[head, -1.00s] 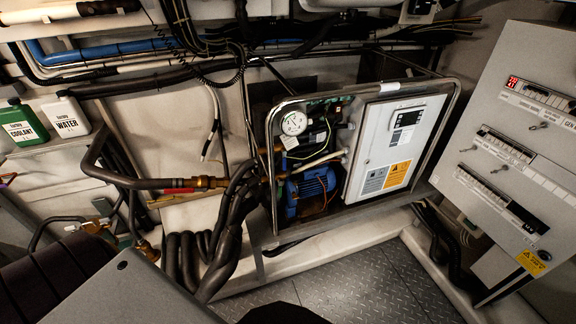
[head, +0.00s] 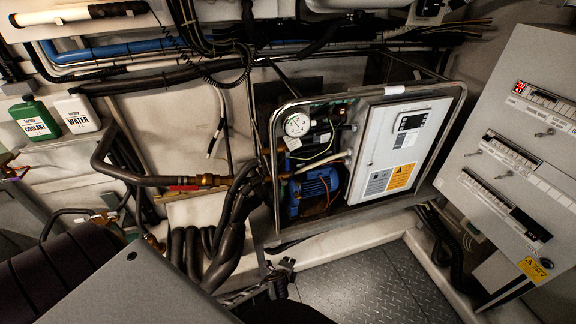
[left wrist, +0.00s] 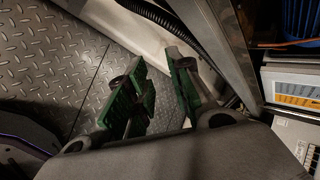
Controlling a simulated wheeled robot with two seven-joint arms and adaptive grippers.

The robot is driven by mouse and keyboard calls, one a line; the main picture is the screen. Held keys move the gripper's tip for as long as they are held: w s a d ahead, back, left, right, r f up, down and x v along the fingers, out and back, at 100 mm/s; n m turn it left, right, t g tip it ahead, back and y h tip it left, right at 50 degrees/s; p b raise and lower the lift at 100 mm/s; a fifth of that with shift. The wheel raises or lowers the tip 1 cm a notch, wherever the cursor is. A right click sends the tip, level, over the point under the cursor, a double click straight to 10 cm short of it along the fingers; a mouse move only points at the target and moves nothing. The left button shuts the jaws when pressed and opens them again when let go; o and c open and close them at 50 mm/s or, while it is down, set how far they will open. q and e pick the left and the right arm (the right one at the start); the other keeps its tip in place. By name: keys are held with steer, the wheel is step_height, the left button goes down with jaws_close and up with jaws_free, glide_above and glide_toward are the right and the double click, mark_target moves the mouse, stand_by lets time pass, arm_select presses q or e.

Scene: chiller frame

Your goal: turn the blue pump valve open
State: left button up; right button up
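The blue pump (head: 315,188) sits low inside the open metal frame of the chiller, and part of it shows in the left wrist view (left wrist: 300,18). A brass valve fitting (head: 208,181) with a red lever (head: 182,188) is on the pipe left of the frame. I cannot make out a blue valve handle. My left gripper (head: 284,268) is below the frame's lower left corner, over the floor. In the left wrist view its two green-padded fingers (left wrist: 158,65) are apart with nothing between them. My right gripper is not in view.
A chiller control box (head: 398,150) fills the frame's right half. Thick black hoses (head: 228,235) hang left of the frame. A grey switch cabinet (head: 500,205) stands at the right. Coolant (head: 36,120) and water (head: 77,113) bottles stand at the left. The tread-plate floor (head: 365,285) is clear.

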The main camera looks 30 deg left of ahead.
arm_select(q)
steer(key=w+r+m+t+y, duration=0.2)
steer(key=w+r+m, duration=0.2)
steer(key=r, duration=0.7)
steer(key=w+r+m+t+y, duration=0.2)
steer(key=w+r+m, duration=0.15)
steer(key=r, duration=0.65)
steer(key=m+t+y, duration=0.1)
steer(key=m+y, duration=0.3)
steer(key=m, duration=0.1)
glide_toward(288, 165)
steer(key=s+d+f, duration=0.2)
steer(key=s+d, duration=0.1)
steer(key=shift+s+a+r+m+t+p, duration=0.1)
steer(key=shift+s+r+m+t+p, duration=0.05)
steer(key=shift+r, duration=0.25)
steer(key=shift+s+a+r+m+t+p, duration=0.1)
steer(key=shift+r+t+p, duration=0.05)
steer(key=shift+r, duration=0.25)
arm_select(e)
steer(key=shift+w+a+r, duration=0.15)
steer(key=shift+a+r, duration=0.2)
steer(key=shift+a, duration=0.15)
arm_select(q)
steer(key=shift+w, duration=0.1)
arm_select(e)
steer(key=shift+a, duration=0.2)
